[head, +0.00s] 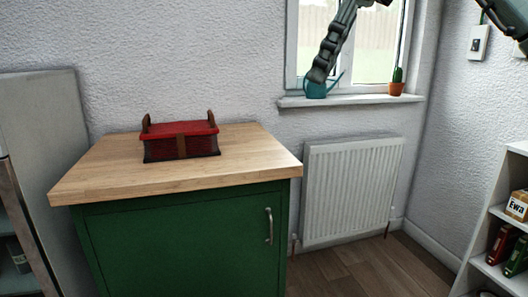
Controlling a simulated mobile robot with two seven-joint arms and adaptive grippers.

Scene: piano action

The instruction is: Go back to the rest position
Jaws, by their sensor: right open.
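My right gripper (331,50) hangs into the top of the head view, in front of the window. Its dark ribbed finger points down and to the left. It is open and nothing shows in it. It appears well to the right of and above the red accordion-like box (181,131), and apart from it. The box has a red top, ribbed front and brown straps. It stands on the wooden top (247,150) of a green cabinet. A dark part of my arm shows in the top right corner. My left gripper is not in view.
A teal watering can (317,90) and a potted cactus (396,83) stand on the windowsill (350,99). A white radiator (350,190) is below. A white shelf (492,220) with books is at right, a grey cabinet (45,150) at left. Bare wooden floor (375,268) lies between.

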